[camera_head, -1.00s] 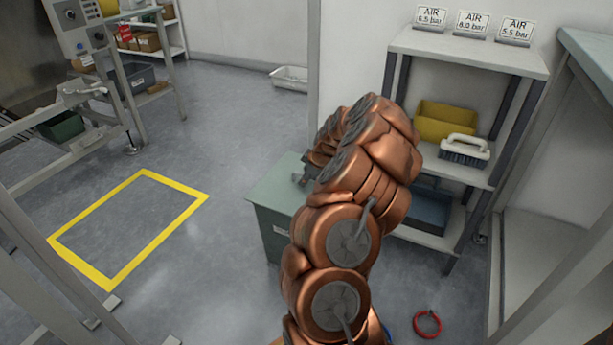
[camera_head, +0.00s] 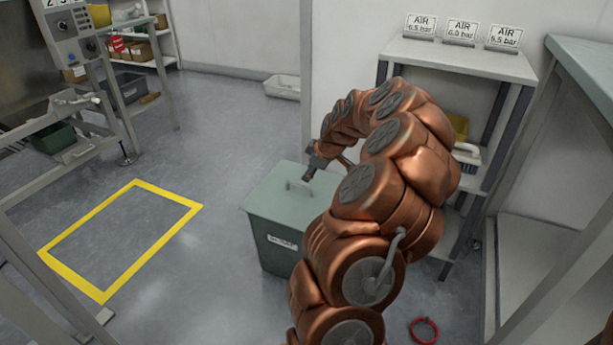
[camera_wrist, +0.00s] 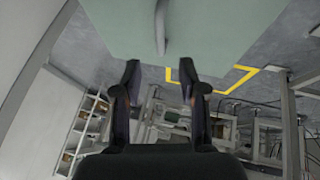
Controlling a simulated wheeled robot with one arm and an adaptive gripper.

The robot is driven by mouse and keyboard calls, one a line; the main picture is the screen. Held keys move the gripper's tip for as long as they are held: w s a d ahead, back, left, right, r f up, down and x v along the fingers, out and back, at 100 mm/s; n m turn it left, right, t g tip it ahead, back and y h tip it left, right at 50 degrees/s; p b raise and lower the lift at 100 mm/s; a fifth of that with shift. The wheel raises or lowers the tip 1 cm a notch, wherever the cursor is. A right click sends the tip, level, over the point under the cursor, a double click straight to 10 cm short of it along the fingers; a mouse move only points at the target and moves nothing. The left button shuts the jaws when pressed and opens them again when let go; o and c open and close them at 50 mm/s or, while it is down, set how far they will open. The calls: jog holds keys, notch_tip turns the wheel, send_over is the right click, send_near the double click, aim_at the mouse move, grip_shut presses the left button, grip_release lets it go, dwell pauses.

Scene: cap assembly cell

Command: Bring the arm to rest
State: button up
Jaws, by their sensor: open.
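My copper-coloured arm rises from the bottom of the head view and bends over to the left. My gripper (camera_head: 312,168) is a small dark shape above the lid of a green-grey bin, close to its handle. In the wrist view my gripper (camera_wrist: 166,85) shows two dark fingers standing apart with nothing between them. The green-grey bin (camera_head: 265,215) has a closed lid with a bar handle (camera_head: 300,186). The lid also fills the top of the wrist view (camera_wrist: 220,30), with the handle edge-on. I cannot tell the exact gap between fingers and handle.
A shelf unit (camera_head: 465,62) with air-pressure signs stands right of the bin, partly behind my arm. A yellow floor rectangle (camera_head: 120,238) lies empty at left. A red ring (camera_head: 424,330) lies on the floor at lower right. A machine frame (camera_head: 110,90) stands at far left.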

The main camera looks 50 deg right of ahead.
jog(key=shift+v, duration=0.85)
jog(key=shift+a, duration=0.1)
jog(key=s+a+r+g+y+p, duration=0.1)
jog(key=a+r+g+y+p, duration=0.2)
jog(key=a+r+p, duration=2.1)
jog(key=s+a+r+g+p, duration=0.2)
jog(key=s+a+r+p, duration=0.75)
jog(key=a+r, duration=0.6)
jog(key=s+a+r+m+g+h+p, duration=0.1)
jog(key=s+a+r+m+p, duration=0.1)
jog(key=s+r+p, duration=0.3)
jog(key=s+a+r+m+g+h+p, duration=0.1)
jog(key=s+r+p, duration=0.5)
jog(key=s, duration=0.6)
jog(key=shift+a+m+g, duration=0.45)
jog(key=shift+m+g, duration=0.05)
